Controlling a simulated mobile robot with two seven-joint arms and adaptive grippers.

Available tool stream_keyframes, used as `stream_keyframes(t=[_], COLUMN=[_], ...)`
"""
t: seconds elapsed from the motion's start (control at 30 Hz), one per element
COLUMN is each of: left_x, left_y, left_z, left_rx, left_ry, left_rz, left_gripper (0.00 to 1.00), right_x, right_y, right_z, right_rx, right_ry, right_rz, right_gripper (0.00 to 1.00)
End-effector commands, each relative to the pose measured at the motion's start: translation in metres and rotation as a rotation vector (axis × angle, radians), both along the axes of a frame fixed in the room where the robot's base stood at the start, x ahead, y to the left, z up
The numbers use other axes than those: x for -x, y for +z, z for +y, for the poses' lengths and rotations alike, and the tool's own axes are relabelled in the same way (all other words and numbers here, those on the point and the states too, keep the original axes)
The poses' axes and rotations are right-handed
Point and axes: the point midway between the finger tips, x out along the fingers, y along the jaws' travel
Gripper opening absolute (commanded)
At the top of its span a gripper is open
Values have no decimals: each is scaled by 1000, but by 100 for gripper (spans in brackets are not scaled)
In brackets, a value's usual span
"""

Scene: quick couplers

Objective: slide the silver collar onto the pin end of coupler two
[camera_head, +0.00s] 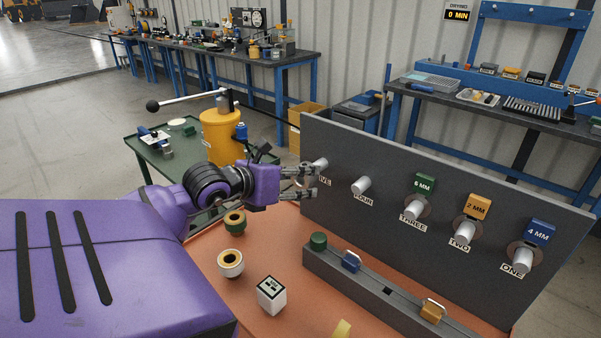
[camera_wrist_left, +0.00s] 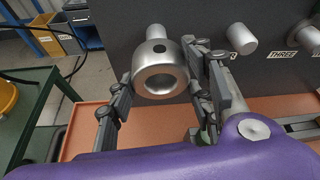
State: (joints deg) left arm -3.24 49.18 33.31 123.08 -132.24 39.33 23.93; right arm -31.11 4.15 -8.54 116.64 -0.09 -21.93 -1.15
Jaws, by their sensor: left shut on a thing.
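The silver collar (camera_wrist_left: 160,78) is a short, thick ring with a dark hole in its side. It sits between the fingers of my left gripper (camera_wrist_left: 163,82), which is shut on it. Coupler two's pin (camera_head: 465,233) sticks out bare from the panel, far to the right, under an orange 2 MM block (camera_head: 478,206). My right gripper is not in view.
The grey panel (camera_head: 400,160) also bears pins four (camera_head: 361,186), three (camera_head: 414,206) and one (camera_head: 523,260). A grey rail (camera_head: 375,287) with coloured blocks lies below. Two ringed parts (camera_head: 235,222) and a white block (camera_head: 271,295) stand on the orange table.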

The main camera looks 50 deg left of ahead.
Motion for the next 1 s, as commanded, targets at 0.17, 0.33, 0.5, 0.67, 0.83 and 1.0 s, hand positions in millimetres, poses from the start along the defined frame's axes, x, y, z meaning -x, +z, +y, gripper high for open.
stream_keyframes(t=[0.17, 0.33, 0.5, 0.67, 0.83, 1.0], left_x=[4, 5, 6, 16, 30, 41], left_y=[2, 2, 2, 3, 3, 3], left_z=[-1, 0, -1, -1, -3, -5], left_rx=[-2, -2, -2, 0, -1, -1], left_ry=[0, 0, -1, 1, 1, 1], left_rz=[-3, -3, -5, -5, -5, -5], left_gripper=[16, 16, 16, 16, 16, 16], right_x=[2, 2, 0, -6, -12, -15], right_y=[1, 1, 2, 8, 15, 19], right_z=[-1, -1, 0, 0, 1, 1], right_rx=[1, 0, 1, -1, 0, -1], right_ry=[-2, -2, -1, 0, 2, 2], right_rz=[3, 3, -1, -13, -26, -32], right_gripper=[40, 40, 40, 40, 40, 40])
